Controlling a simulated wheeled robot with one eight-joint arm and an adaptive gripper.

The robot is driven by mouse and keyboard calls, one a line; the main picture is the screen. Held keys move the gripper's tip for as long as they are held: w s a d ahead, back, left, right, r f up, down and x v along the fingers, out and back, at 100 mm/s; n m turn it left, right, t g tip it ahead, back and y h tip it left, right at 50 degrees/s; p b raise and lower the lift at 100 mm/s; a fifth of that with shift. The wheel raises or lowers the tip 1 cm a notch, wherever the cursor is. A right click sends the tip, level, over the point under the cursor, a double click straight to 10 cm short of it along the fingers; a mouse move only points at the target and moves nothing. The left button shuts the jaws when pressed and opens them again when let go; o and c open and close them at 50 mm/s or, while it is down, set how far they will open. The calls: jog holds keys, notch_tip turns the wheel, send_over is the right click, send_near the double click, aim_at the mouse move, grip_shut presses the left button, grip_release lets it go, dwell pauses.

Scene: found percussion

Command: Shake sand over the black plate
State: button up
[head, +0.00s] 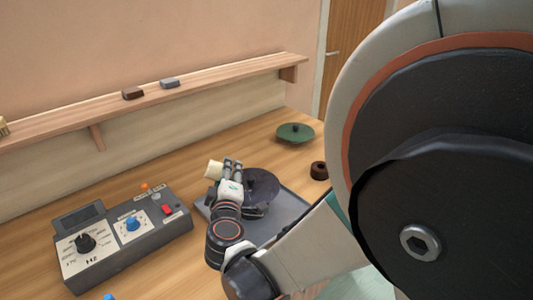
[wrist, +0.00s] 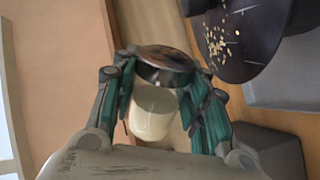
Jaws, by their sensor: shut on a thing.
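My gripper (head: 226,172) is shut on a cream shaker with a dark metal cap (wrist: 154,115), held between its green-padded fingers. The cream body of the shaker (head: 212,170) shows left of the fingers in the head view and looks tilted. The round black plate (head: 264,184) is just right of the gripper, above a grey base. In the wrist view the black plate (wrist: 256,48) is at upper right, apart from the shaker. Pale yellow sand grains (wrist: 217,42) lie scattered on its near left part. The arm hides part of the plate's support.
A grey control box (head: 125,238) with knobs stands left of the plate on the wooden table. A green dish (head: 295,134) and a dark ring (head: 319,171) lie behind to the right. A wall shelf (head: 200,91) holds small blocks. Bare table lies behind the plate.

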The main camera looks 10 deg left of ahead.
aim_at(252, 195)
jog(key=shift+s+d, duration=0.65)
jog(key=shift+d, duration=0.1)
jog(key=shift+w+d+b, duration=0.1)
jog(key=shift+w+d, duration=0.2)
jog(key=shift+d, duration=0.5)
jog(key=shift+w+d+b, duration=0.15)
jog(key=shift+w+d, duration=0.1)
jog(key=shift+d, duration=0.5)
jog(key=shift+w+d+b, duration=0.1)
jog(key=shift+w+d, duration=0.2)
jog(key=shift+d, duration=0.5)
